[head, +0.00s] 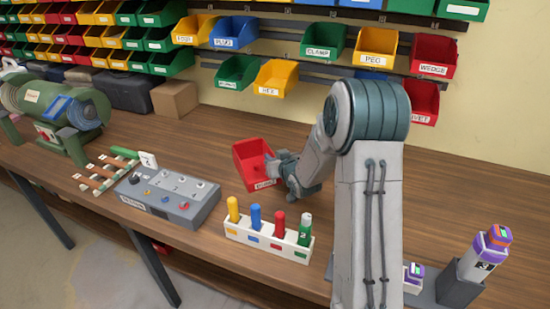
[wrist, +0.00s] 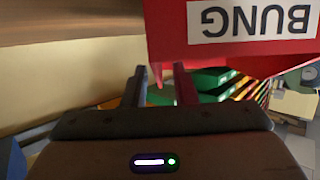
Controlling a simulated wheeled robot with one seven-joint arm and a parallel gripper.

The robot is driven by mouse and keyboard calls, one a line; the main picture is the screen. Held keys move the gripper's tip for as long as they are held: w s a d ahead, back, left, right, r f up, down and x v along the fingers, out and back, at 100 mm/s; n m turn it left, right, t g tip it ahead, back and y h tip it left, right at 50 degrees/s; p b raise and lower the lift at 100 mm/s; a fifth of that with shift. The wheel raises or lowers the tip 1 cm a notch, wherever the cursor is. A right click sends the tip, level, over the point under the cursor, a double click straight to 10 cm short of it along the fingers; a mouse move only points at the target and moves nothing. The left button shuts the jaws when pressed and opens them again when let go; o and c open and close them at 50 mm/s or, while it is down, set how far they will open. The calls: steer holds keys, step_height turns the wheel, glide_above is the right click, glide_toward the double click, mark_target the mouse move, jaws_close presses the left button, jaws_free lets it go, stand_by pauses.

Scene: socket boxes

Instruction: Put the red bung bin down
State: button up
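The red bung bin (head: 252,160) is over the middle of the bench, tilted in the head view. Its white label reads upside down in the wrist view, where the bin (wrist: 168,30) fills the upper right. My gripper (head: 277,163) is at the bin's right side in the head view. In the wrist view the fingers of my gripper (wrist: 160,78) stand a small way apart at the bin's near left edge, seemingly closed on it. The exact contact is hard to see. Whether the bin's underside touches the bench is not clear.
A white rack (head: 268,246) with coloured pegs stands in front of the bin. A grey control box (head: 168,198) is to the left. A cardboard box (head: 174,99) stands at the back. Bins hang on wall rails behind. Bare bench (head: 210,140) lies left of the bin.

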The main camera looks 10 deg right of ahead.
steer(key=b+v, duration=0.1)
steer(key=v, duration=1.1)
steer(key=shift+r, duration=0.15)
